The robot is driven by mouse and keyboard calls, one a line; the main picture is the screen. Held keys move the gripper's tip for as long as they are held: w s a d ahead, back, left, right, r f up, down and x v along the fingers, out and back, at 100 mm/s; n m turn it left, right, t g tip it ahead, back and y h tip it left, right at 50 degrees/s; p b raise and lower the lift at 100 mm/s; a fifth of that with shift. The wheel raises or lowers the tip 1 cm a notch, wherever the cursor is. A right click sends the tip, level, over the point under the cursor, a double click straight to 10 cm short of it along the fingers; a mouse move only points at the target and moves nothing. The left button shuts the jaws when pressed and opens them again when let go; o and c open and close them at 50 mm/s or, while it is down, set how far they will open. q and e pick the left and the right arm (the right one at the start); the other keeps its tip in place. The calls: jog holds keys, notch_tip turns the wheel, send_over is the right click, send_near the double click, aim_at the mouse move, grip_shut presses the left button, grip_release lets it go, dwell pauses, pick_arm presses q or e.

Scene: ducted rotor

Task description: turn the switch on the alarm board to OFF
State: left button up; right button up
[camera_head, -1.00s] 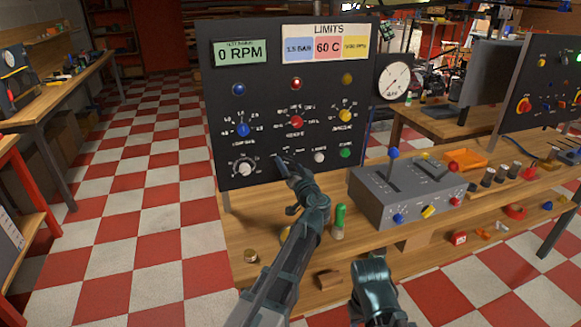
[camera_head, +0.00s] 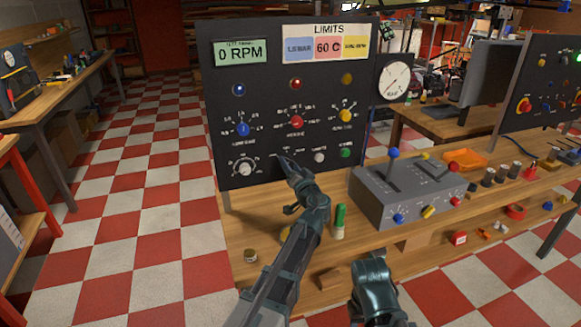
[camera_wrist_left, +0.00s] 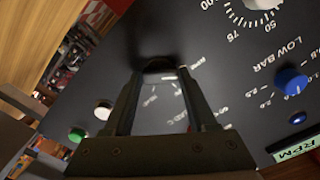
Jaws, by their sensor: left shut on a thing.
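A black upright board (camera_head: 222,120) with knobs, lamps and a LIMITS card stands at the back of the bench. No alarm name is readable on it. My left gripper (camera_head: 281,160) reaches the board's lower middle, left of a white button (camera_head: 319,157). In the left wrist view, its two fingertips (camera_wrist_left: 160,70) are closed around a small dark switch at the board face. Part of my right arm shows at the bottom, without clear fingers.
A grey lever box (camera_head: 385,205) stands on the bench right of my left arm. A green-topped cylinder (camera_head: 339,220) stands close beside that arm. The board's white dial knob (camera_head: 245,169) and green button (camera_head: 345,153) flank the gripper. Another black board (camera_head: 545,85) stands far right.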

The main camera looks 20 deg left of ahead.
pick_arm(q)
jog(key=m, duration=1)
jog(key=shift+m, duration=0.3)
dwell(0.4)
jog(key=o, duration=1.4)
jog(key=shift+c, duration=0.2)
jog(key=v, duration=1.4)
